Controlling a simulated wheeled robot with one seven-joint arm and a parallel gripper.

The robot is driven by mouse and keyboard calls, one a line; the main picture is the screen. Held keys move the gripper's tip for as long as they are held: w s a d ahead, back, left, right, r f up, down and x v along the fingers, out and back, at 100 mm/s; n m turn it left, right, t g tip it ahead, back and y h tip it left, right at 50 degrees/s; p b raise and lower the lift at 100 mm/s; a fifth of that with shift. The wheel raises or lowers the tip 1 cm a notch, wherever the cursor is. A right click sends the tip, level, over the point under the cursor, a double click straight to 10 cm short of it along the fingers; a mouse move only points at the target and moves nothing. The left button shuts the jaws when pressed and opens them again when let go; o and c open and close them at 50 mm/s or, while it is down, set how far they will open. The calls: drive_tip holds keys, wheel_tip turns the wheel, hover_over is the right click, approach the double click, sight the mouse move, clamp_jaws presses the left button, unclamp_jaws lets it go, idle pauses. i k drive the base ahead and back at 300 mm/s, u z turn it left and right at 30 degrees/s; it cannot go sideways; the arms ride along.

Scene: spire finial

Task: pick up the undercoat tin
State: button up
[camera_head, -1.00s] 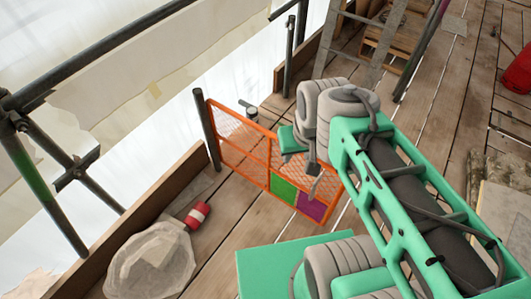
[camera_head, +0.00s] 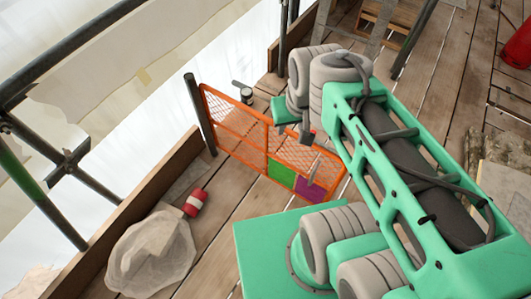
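Two small cylinders could be the undercoat tin, and no label is readable. One is a small dark tin with a pale band (camera_head: 243,93), standing on the boards just behind the orange mesh gate. The other is a red cylinder with a white band (camera_head: 196,202), lying on the boards by the toe board at the left. My gripper (camera_head: 295,134) hangs above the gate, right of the dark tin and apart from both cylinders. Its two fingers look spread, with nothing seen between them.
The orange mesh gate (camera_head: 235,130), with green and purple panels, stands below my gripper. A pale crumpled sack (camera_head: 153,255) lies at lower left. Dark scaffold poles (camera_head: 200,113) and a wooden toe board (camera_head: 150,195) edge the deck. Bare boards (camera_head: 228,205) lie before the gate.

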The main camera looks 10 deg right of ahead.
sight(247, 95)
drive_tip(key=k, duration=1)
drive_tip(key=z, duration=1.45)
drive_tip(key=i, duration=3.25)
drive_tip(key=u, duration=0.35)
drive_tip(key=i, duration=1.35)
drive_tip(key=u, duration=1.7)
